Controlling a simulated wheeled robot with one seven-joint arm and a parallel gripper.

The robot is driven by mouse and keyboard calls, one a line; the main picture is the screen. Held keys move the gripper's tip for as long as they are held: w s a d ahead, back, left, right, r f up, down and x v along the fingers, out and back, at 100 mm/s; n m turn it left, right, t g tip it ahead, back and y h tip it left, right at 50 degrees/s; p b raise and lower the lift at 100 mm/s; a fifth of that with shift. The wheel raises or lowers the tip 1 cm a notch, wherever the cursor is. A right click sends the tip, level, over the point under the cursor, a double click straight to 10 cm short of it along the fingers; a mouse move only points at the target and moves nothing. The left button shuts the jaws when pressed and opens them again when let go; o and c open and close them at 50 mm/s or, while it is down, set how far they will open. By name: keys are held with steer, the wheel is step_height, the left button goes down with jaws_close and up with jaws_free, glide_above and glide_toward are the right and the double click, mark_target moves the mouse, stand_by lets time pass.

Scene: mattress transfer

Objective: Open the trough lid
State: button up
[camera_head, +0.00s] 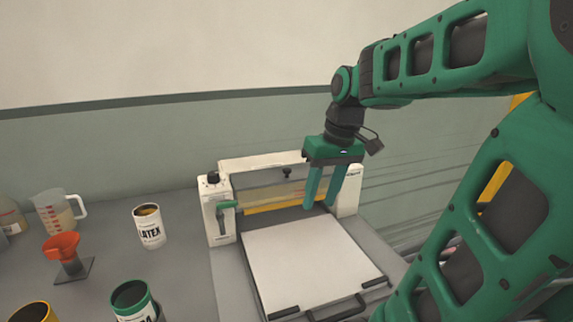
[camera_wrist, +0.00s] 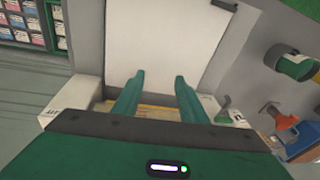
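The white machine (camera_head: 216,232) stands on the grey bench by the wall. Between its end housings is a trough section with a grey top panel (camera_head: 255,180) carrying a small black knob (camera_head: 287,173); this looks like the lid, and it appears down. A see-through amber front with a yellow strip (camera_head: 262,208) shows below it. My gripper (camera_head: 319,205) points down at the right part of the trough section, its two green fingers apart and empty. In the wrist view my gripper (camera_wrist: 160,76) spans in front of the yellow strip (camera_wrist: 150,112). Contact with the machine cannot be told.
A flat white plate (camera_head: 305,258) with black corner pieces and a black handle lies in front of the trough. A green lever (camera_head: 224,206) is on the left housing. A LATEX can (camera_head: 149,230), red funnel (camera_head: 62,246), measuring jug (camera_head: 56,215) and green can (camera_head: 132,299) stand left.

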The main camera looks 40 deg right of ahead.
mark_target(287, 169)
steer(key=w+d+r+n+t+y, duration=0.1)
steer(key=w+d+r+n, duration=0.1)
steer(key=w+r+n, duration=0.3)
steer(key=w+d+r+n+t, duration=0.1)
steer(key=w+d+r+n, duration=0.15)
steer(key=w+r, duration=0.35)
steer(key=shift+n, duration=0.25)
steer(key=x, duration=1)
steer(key=shift+w+a, duration=0.1)
steer(key=shift+w, duration=0.3)
jaws_close()
